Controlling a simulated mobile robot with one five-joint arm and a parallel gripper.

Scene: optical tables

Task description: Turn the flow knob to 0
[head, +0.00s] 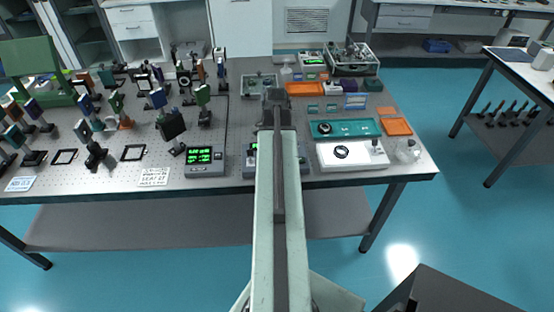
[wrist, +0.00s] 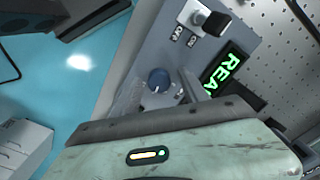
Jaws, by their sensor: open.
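In the wrist view a round blue knob (wrist: 158,78) with a small white mark near its lower edge stands on a grey instrument panel (wrist: 160,45); it looks like the flow knob. I see no readable scale around it. My gripper (wrist: 160,90) is open, with one pale finger on each side of the knob. I cannot tell whether the fingers touch it. In the head view my arm covers most of an instrument with a green display (head: 250,148) at the table's front edge, and the knob is hidden there.
In the wrist view a black-capped switch (wrist: 210,20) with small labels and a green lit display (wrist: 228,68) sit on the same panel. In the head view another green-display box (head: 204,160) stands to the left. A white stirrer-like plate (head: 352,155) stands to the right.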

